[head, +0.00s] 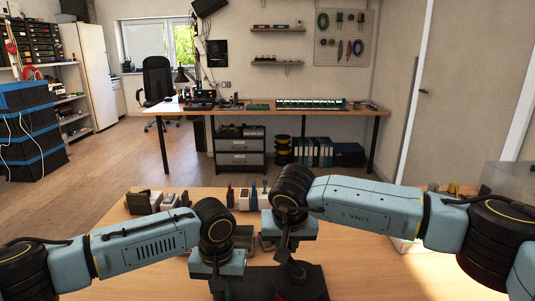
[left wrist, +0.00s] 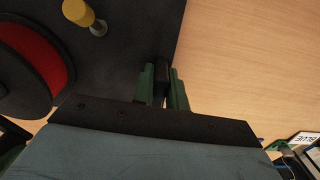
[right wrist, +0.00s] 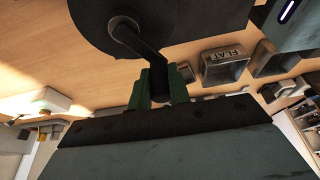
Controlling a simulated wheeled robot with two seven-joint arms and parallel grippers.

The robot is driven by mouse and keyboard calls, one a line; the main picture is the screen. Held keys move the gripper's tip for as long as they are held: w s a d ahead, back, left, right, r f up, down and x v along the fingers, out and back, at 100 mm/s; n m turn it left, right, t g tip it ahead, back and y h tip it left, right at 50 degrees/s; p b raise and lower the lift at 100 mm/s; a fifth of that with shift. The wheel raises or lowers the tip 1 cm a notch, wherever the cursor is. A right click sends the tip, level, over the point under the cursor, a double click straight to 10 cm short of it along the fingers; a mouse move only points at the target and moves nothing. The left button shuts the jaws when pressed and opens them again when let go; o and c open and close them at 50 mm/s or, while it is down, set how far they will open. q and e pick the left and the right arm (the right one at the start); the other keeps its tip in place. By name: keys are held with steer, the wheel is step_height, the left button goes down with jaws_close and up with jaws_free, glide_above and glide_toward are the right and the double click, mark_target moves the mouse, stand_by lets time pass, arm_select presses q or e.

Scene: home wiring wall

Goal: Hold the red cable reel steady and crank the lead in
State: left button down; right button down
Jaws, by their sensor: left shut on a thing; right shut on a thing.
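The red cable reel (left wrist: 38,48) shows in the left wrist view as a red drum between black flanges, over a dark base plate (left wrist: 125,35). In the head view the arms hide most of it; the dark base (head: 312,284) shows at the bottom. My left gripper (left wrist: 163,90) is shut on a dark upright part at the plate's edge. In the right wrist view, a black reel flange (right wrist: 185,20) carries a crank arm (right wrist: 138,42). My right gripper (right wrist: 158,88) is shut on the crank's dark handle. The lead cannot be made out.
A yellow-topped post (left wrist: 78,12) stands on the base plate. Grey bins, one labelled FLAT (right wrist: 223,66), stand near the crank side. Small items line the table's back edge. The wooden table (head: 130,273) is bare around my left forearm. A workbench (head: 270,110) stands farther back.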

arm_select(q)
steer(key=shift+a, duration=0.1)
arm_select(e)
steer(key=shift+w+d, duration=0.15)
steer(key=shift+d, duration=0.1)
steer(key=shift+w+d, duration=0.25)
steer(key=shift+d, duration=0.4)
